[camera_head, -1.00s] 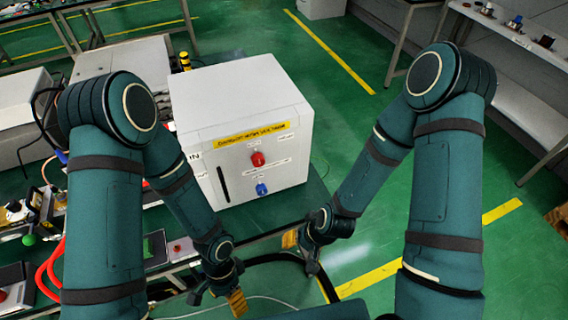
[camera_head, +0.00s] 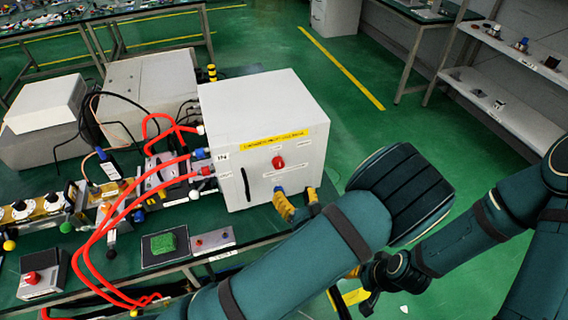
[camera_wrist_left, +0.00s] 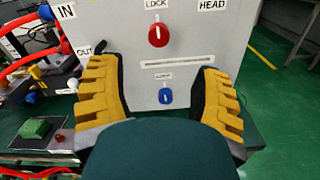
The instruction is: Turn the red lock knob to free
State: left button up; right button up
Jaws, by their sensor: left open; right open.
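The red lock knob (camera_head: 278,162) is on the front of the white box (camera_head: 262,105), under a yellow label strip. In the left wrist view the red knob (camera_wrist_left: 158,35) sits below the word LOCK, with its white mark about upright. A blue knob (camera_wrist_left: 165,96) is below it. My left gripper (camera_head: 297,200) is open and empty in front of the box, low, near the blue knob. In the left wrist view its yellow-padded fingers (camera_wrist_left: 157,70) stand wide apart, below the red knob. My right gripper (camera_head: 354,286) is open, low and to the right, partly hidden by my left arm.
Red hoses (camera_head: 98,235) and fittings crowd the bench left of the box. A panel with a green pad (camera_head: 165,243) and a small button box (camera_head: 213,240) lie at the bench's front. A dark vertical handle is on the box's front left. Floor right of the box is clear.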

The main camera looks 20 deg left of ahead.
aim_at(280, 165)
pick_arm(q)
jog(key=x, duration=1.2)
jog(key=shift+s+p, duration=0.1)
jog(key=shift+p, duration=0.3)
jog(key=shift+c, duration=0.2)
grip_shut()
